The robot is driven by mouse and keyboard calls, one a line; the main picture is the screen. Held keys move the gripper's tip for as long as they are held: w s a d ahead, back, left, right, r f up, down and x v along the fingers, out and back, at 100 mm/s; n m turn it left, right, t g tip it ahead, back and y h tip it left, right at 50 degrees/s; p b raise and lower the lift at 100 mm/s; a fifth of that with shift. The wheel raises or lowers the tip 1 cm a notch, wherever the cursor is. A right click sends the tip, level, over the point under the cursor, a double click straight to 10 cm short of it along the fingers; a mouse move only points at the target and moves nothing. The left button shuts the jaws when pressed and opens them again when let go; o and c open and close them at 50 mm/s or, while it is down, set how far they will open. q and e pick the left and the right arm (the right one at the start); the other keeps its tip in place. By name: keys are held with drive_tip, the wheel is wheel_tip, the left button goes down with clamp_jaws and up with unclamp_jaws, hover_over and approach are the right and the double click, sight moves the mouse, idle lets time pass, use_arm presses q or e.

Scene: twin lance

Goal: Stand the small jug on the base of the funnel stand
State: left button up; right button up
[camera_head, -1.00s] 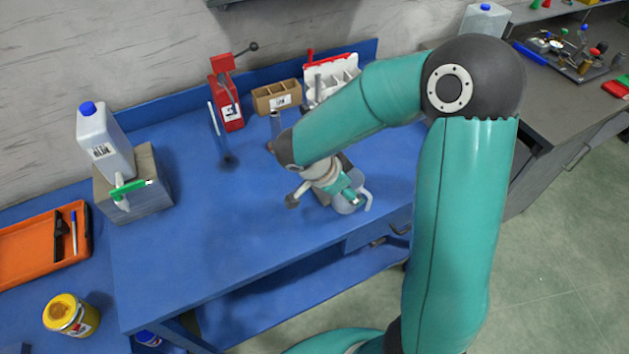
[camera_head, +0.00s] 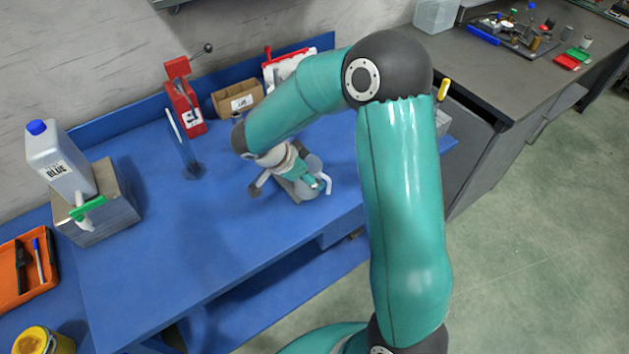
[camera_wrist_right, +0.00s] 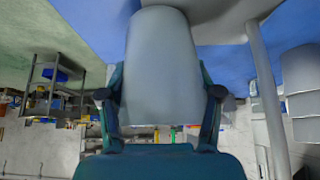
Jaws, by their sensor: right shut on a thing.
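In that view a pale plate (camera_wrist_right: 215,10) lies close behind the jug's far end, with a thin rod (camera_wrist_right: 265,85) beside the jug; these look like the funnel stand's base and post. I cannot tell whether the jug touches the plate. In the head view my arm and gripper hide most of this. My left gripper is not in view.
On the bench (camera_head: 180,265) stand a blue-capped bottle (camera_head: 57,160) on a grey block (camera_head: 110,205), a red press (camera_head: 185,100), a glass tube on a dark foot (camera_head: 193,171) and a cardboard box (camera_head: 237,99). The bench's front middle is clear.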

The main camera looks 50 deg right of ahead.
drive_tip(key=shift+w+d+f+b, duration=0.1)
drive_tip(key=shift+w+d+b, duration=0.1)
drive_tip(key=shift+w, duration=0.45)
drive_tip(key=shift+w+d+r+b, duration=0.1)
drive_tip(key=shift+w+b, duration=0.1)
drive_tip(key=shift+w, duration=0.4)
drive_tip(key=shift+w+d+f+b, duration=0.1)
drive_tip(key=shift+w+d+b, duration=0.1)
drive_tip(key=shift+w, duration=0.45)
drive_tip(key=o, duration=1.2)
drive_tip(key=v, duration=1.2)
